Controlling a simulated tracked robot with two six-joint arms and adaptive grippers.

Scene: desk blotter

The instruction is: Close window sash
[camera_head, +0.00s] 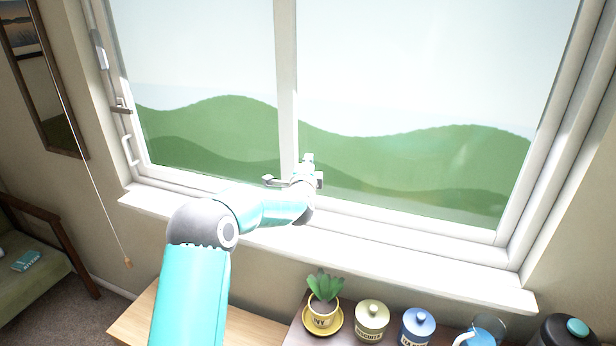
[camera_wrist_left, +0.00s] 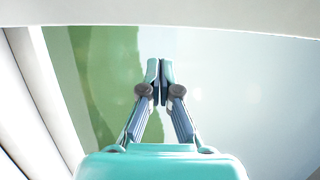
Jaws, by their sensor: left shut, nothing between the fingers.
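The white window (camera_head: 286,90) fills the upper part of the head view, with a vertical white bar between its two panes. A white handle (camera_head: 130,150) and a small latch (camera_head: 121,104) show on the left side of its frame. My left gripper (camera_head: 306,168) is in front of the lower end of the vertical bar. In the left wrist view its two fingers (camera_wrist_left: 160,80) are together and empty, with glass behind them. A white bar (camera_wrist_left: 170,14) crosses the top of that view beyond the fingertips. I cannot tell whether the gripper touches the window. My right gripper is not in view.
Below the white sill (camera_head: 400,255), a potted plant (camera_head: 323,290), a cream canister (camera_head: 371,318), a blue canister (camera_head: 417,325) and a dark jar (camera_head: 562,332) stand at lower right. A cord (camera_head: 90,172) hangs at left, near a picture frame (camera_head: 45,85).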

